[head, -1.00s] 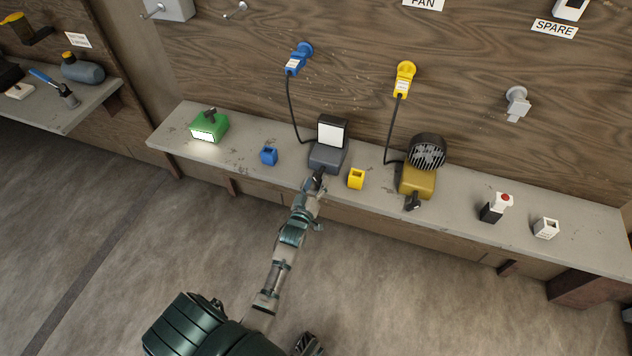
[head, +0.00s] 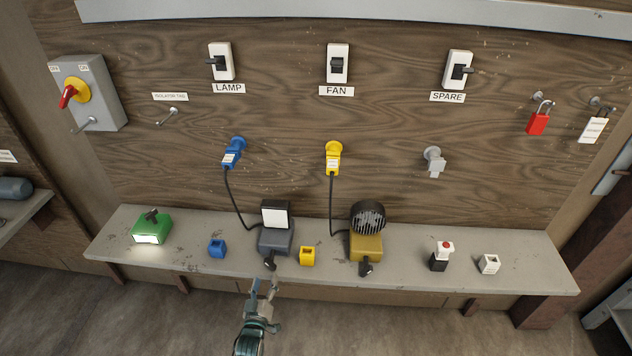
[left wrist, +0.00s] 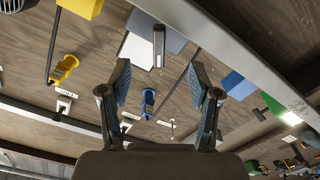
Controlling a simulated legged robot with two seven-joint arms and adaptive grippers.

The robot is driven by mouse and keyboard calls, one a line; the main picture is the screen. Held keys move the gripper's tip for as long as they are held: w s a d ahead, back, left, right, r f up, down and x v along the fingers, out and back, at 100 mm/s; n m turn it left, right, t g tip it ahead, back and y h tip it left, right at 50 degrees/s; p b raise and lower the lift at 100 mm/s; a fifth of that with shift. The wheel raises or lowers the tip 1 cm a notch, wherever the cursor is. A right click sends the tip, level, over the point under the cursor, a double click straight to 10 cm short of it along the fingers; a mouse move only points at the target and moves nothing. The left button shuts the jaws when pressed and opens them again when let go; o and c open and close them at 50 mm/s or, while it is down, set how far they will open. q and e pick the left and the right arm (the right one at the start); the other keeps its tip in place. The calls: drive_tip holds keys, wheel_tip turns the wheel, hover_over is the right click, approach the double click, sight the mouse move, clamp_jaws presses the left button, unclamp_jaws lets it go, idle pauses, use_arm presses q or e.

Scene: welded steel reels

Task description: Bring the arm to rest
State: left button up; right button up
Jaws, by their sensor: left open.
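My left gripper (head: 263,288) is open and empty just in front of the bench's front edge, below the grey lamp (head: 275,238) with its white panel. It is apart from the lamp's black knob (head: 270,264). In the left wrist view my left gripper (left wrist: 161,88) shows its two fingers spread wide, with nothing between them held. That view is turned over, with the blue plug (left wrist: 148,103) seen beyond the fingers. My right gripper is out of view.
The bench (head: 120,240) carries a green lit box (head: 152,228), a blue block (head: 217,249), a yellow block (head: 307,256), a fan (head: 367,230), a red-topped button (head: 442,255) and a white block (head: 488,264). The floor (head: 400,325) in front is clear.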

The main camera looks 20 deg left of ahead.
use_arm(q)
drive_tip(key=s+d+f+m+g+h, duration=0.1)
drive_tip(key=s+d+f+m+g, duration=0.15)
drive_tip(key=f, duration=0.55)
drive_tip(key=s+d+f+m+g+h, duration=0.1)
drive_tip(key=s+d+f+g, duration=0.2)
drive_tip(key=f, duration=0.4)
drive_tip(key=s+d+f+m+g+h, duration=0.15)
drive_tip(key=s+f, duration=0.25)
drive_tip(key=f, duration=0.4)
drive_tip(key=s+d+f+m+g, duration=0.1)
drive_tip(key=s+f+m+g, duration=0.1)
drive_tip(key=s+f, duration=0.4)
drive_tip(key=s+d+f+m+g, duration=0.2)
drive_tip(key=s+f+g, duration=0.2)
drive_tip(key=s, duration=0.8)
drive_tip(key=s+d+f+m+g+h, duration=0.1)
drive_tip(key=s+d+f+g, duration=0.1)
drive_tip(key=s+f, duration=0.5)
drive_tip(key=s+g, duration=0.1)
drive_tip(key=s, duration=0.2)
drive_tip(key=shift+d+f+m, duration=0.25)
drive_tip(key=shift+f+m, duration=0.15)
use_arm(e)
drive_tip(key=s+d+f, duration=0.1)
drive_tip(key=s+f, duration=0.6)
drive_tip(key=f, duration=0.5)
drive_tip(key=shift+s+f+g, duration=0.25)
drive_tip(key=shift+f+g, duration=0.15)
